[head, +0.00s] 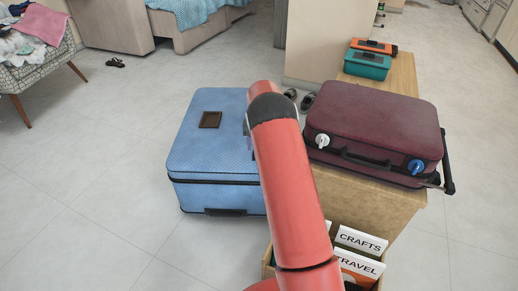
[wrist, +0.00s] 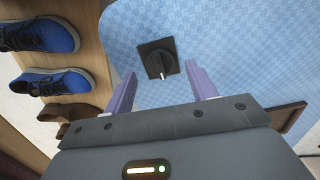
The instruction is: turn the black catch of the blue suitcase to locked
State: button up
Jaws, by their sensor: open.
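The blue suitcase (head: 185,158) lies flat on the floor in the head view, partly behind my red arm. Its black catch (wrist: 158,60) shows in the wrist view as a round knob on a dark square plate. A white mark on the knob points down the picture, toward my gripper. My gripper (wrist: 163,88) is open and empty, with one purple finger to each side below the catch in the picture. The fingers look apart from the knob; I cannot tell their height above the lid. In the head view my arm hides the catch and most of the gripper.
A brown patch (head: 210,120) sits on the suitcase lid. A maroon suitcase (head: 375,120) with a white and a blue knob lies on a wooden bench (head: 375,200) to the right. Blue shoes (wrist: 50,83) stand on shelves beside the suitcase.

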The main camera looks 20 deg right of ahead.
jog(key=shift+r, duration=2.7)
